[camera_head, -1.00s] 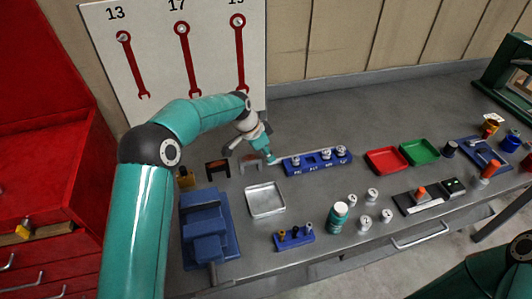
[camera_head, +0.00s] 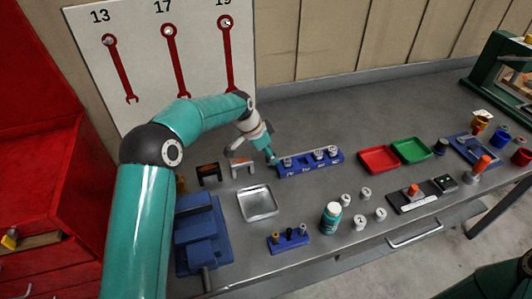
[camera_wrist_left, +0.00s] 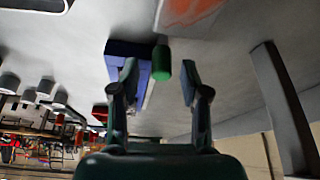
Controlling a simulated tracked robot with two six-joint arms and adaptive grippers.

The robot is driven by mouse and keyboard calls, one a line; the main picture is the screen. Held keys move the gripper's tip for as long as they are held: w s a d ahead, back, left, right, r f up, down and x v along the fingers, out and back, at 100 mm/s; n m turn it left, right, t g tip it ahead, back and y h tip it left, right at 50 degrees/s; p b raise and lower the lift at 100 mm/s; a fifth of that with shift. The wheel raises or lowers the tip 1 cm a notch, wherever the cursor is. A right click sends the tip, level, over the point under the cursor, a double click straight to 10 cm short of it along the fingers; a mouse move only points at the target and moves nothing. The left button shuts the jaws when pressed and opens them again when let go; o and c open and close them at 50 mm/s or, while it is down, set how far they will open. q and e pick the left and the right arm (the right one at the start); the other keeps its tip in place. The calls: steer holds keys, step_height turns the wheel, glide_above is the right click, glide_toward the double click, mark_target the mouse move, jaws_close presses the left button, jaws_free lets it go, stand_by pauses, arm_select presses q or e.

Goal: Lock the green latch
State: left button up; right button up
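A small green cylinder (camera_wrist_left: 161,62) shows in the left wrist view, beside a blue block (camera_wrist_left: 128,48). I cannot tell if it is the green latch, and I see no clear green latch in the head view. My left gripper (camera_wrist_left: 160,82) is open, its fingers apart with the green cylinder showing in the gap beyond them. I cannot tell if they touch it. In the head view my left gripper (camera_head: 271,159) points down at the left end of the blue socket rack (camera_head: 317,169). My right gripper is out of view.
Two small stands with red-orange parts (camera_head: 208,174) (camera_head: 241,168) are left of the gripper. A metal tray (camera_head: 258,204) and a blue vise (camera_head: 202,235) lie nearer. Red (camera_head: 379,159) and green (camera_head: 411,150) trays lie right. The bench behind the rack is clear.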

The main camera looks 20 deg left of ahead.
arm_select(q)
steer(key=v, duration=1.2)
stand_by(0.4)
